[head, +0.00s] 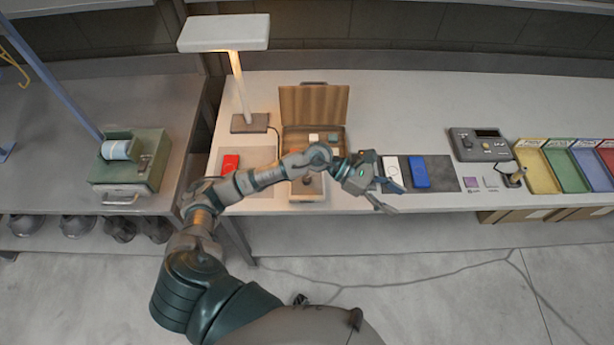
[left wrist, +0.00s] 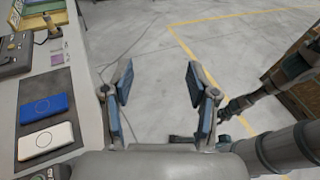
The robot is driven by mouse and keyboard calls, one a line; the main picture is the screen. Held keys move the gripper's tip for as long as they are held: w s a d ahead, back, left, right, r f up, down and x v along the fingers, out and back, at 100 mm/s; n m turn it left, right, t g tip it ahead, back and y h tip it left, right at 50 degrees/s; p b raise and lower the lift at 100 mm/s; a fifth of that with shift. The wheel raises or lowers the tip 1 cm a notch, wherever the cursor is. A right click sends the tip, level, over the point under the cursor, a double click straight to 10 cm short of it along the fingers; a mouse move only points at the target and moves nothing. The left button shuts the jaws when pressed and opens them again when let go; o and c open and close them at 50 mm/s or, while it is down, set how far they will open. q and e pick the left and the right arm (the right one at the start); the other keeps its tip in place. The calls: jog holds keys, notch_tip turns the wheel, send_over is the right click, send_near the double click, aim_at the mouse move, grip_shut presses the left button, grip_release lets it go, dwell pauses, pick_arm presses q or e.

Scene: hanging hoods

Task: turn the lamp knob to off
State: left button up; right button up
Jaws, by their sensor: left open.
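The lamp (head: 225,34) stands at the back left of the bench in the head view, with a white head, a post and a dark base (head: 250,123). Its post and base glow warmly. A dark knob (head: 307,180) sits on a small pale box at the bench's front, partly behind my left arm; I cannot tell if it is the lamp knob. My left gripper (head: 394,200) is open and empty at the bench's front edge, right of that knob. Its spread fingers also show in the left wrist view (left wrist: 160,85). A dark arm part, perhaps my right arm, shows there at right; its gripper is unclear.
An open brown case (head: 314,104) stands behind my arm. A blue slab (head: 419,172) lies on a dark mat near my gripper, with a white slab (left wrist: 45,141) beside it. A control panel (head: 480,145) and coloured trays (head: 537,169) are farther right. A red block (head: 231,163) lies left.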

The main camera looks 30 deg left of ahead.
pick_arm(q)
jog(key=w+a+f+m+y, duration=0.2)
jog(key=a+f+m+y, duration=0.15)
jog(key=a+y, duration=0.2)
jog(key=y, duration=1)
send_over(306, 178)
jog(key=f, duration=0.1)
jog(key=shift+m+h, duration=0.25)
notch_tip(306, 178, down, 17)
jog(key=shift+d+f+p, duration=0.1)
jog(key=shift+p, duration=0.8)
pick_arm(e)
jog(key=shift+a+r, duration=0.1)
jog(key=shift+r, duration=0.85)
pick_arm(q)
grip_shut()
